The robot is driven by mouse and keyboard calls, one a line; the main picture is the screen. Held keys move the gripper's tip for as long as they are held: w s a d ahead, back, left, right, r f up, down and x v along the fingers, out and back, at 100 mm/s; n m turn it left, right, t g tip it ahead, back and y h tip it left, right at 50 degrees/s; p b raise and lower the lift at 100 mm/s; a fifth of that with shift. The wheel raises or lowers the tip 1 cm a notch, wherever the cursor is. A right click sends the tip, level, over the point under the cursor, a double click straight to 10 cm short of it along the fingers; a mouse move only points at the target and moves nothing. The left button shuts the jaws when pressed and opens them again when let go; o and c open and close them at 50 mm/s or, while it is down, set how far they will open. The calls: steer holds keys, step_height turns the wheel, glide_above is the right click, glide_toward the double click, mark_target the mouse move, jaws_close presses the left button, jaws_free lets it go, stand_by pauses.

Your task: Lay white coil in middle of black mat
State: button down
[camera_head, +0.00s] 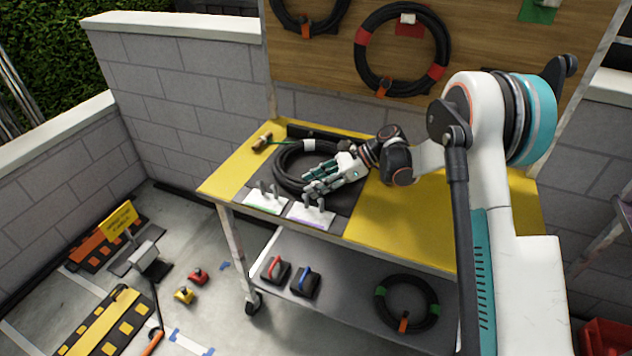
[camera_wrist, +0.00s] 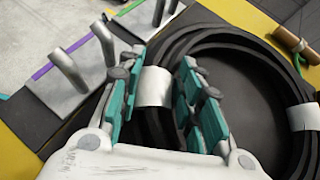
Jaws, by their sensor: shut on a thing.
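The white coil (camera_head: 281,163) is a thick ring of black cable with white bands. It lies flat, or nearly so, over the black mat (camera_head: 346,203) on the yellow table. My gripper (camera_head: 318,183) is at the coil's near right side in the head view. In the wrist view my gripper (camera_wrist: 165,98) has its teal fingers on both sides of the cable at a white band (camera_wrist: 154,87), shut on it. The coil (camera_wrist: 240,42) curves away to the right, with dark mat inside its ring. I cannot tell whether the gripped part touches the mat.
Two white plates with upright metal pegs, one green-edged (camera_head: 265,199) and one purple-edged (camera_head: 312,213), stand at the table's front edge, close to my gripper. A brown handle with a green cord (camera_head: 262,141) lies at the back left. The yellow tabletop (camera_head: 420,215) is clear at right.

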steer(key=c, duration=1.1)
jaws_free()
steer(key=shift+w+d, duration=0.1)
steer(key=shift+o, duration=0.2)
steer(key=shift+f, duration=0.15)
steer(key=v, duration=1.2)
